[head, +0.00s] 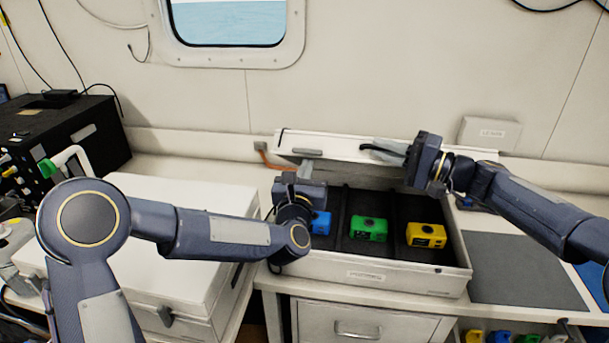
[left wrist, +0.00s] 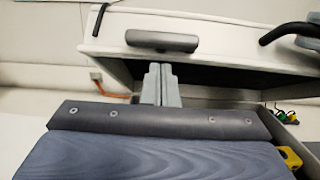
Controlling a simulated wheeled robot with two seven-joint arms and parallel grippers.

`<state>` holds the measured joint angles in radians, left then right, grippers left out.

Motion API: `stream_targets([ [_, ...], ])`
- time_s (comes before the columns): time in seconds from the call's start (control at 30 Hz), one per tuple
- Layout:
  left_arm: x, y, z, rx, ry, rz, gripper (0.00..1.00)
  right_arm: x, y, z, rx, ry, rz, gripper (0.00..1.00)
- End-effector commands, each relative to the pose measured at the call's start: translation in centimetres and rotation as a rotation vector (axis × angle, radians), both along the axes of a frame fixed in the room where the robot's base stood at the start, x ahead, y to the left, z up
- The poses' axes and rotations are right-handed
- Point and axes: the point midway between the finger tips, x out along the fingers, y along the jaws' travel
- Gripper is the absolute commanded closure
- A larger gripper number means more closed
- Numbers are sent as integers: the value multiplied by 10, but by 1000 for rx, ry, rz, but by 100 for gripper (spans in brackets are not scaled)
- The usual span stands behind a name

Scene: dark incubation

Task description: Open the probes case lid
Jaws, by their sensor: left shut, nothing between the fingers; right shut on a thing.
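The probes case (head: 365,277) stands on the bench with its white lid (head: 340,143) raised at the back. Blue (head: 321,222), green (head: 369,229) and yellow (head: 426,235) probes sit in its dark compartments. My right gripper (head: 385,150) is shut on a dark handle at the lid's right side; the fingers partly hide the grip. My left gripper (head: 306,168) is shut and empty, just below the lid's left handle (head: 308,152). In the left wrist view, its closed fingers (left wrist: 158,84) point up at the lid edge below that handle (left wrist: 162,41), apparently apart from it.
A closed white case (head: 190,195) stands to the left, beneath my left arm. A black box (head: 75,135) is at the far left. A grey mat (head: 525,270) lies free to the right. A small white box (head: 490,133) stands behind.

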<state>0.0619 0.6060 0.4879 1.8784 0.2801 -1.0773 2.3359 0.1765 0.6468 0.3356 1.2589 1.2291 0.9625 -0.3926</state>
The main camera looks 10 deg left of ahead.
Motion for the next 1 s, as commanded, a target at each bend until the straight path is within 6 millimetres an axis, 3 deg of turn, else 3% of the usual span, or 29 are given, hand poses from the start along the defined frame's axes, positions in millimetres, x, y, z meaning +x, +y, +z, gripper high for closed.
stream_targets([
  [0.03, 2, 3, 19, -3, -47, 13, 100, -4, 3, -11, -13, 17, 19, 85],
  [0.2, 2, 2, 20, -5, -47, 11, 100, -3, 3, -12, -14, 18, 17, 67],
  [0.8, 2, 2, 12, -4, -28, 10, 100, -2, 1, -7, -8, 11, 9, 67],
  [1.0, 2, 3, 10, -4, -25, 10, 100, -9, -19, -8, -8, 12, 6, 67],
])
